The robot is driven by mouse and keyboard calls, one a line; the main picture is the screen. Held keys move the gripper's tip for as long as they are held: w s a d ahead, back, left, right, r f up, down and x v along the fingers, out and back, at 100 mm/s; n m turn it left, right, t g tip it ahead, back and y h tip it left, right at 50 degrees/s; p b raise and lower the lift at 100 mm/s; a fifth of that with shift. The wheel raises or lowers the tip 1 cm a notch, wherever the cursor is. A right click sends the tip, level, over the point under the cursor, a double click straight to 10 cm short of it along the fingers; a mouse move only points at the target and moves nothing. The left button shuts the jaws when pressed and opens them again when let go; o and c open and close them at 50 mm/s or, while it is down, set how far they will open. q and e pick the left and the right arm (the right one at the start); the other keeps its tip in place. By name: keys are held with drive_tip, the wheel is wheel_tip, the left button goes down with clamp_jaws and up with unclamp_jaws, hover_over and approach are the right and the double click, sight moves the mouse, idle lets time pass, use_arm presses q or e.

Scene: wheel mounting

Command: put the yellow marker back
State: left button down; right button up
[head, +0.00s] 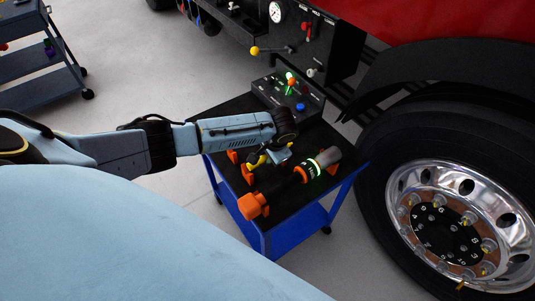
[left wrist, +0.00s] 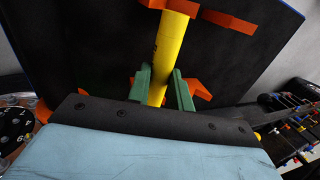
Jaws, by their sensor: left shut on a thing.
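The yellow marker (left wrist: 170,48) lies between the two green fingers of my left gripper (left wrist: 161,82), which is shut on it. In the left wrist view its far end reaches an orange holder (left wrist: 222,20); I cannot tell whether it is seated there. In the head view the marker (head: 254,161) shows partly beneath my left gripper (head: 279,155), low over the black cart top. Orange holders (head: 247,174) stand on the cart top beside it. My right gripper is not in view.
The blue cart (head: 284,240) has a black top. A dark control box (head: 283,97) stands at the back. The truck wheel (head: 450,215) is close on the right.

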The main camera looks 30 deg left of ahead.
use_arm(q)
drive_tip(key=shift+p, duration=0.35)
drive_tip(key=shift+f+b, duration=0.4)
drive_tip(key=shift+f, duration=0.25)
drive_tip(key=c, duration=1.2)
unclamp_jaws()
drive_tip(key=shift+o, duration=0.2)
drive_tip(key=shift+r, duration=0.15)
drive_tip(key=p+v, duration=0.3)
drive_tip(key=v, duration=1)
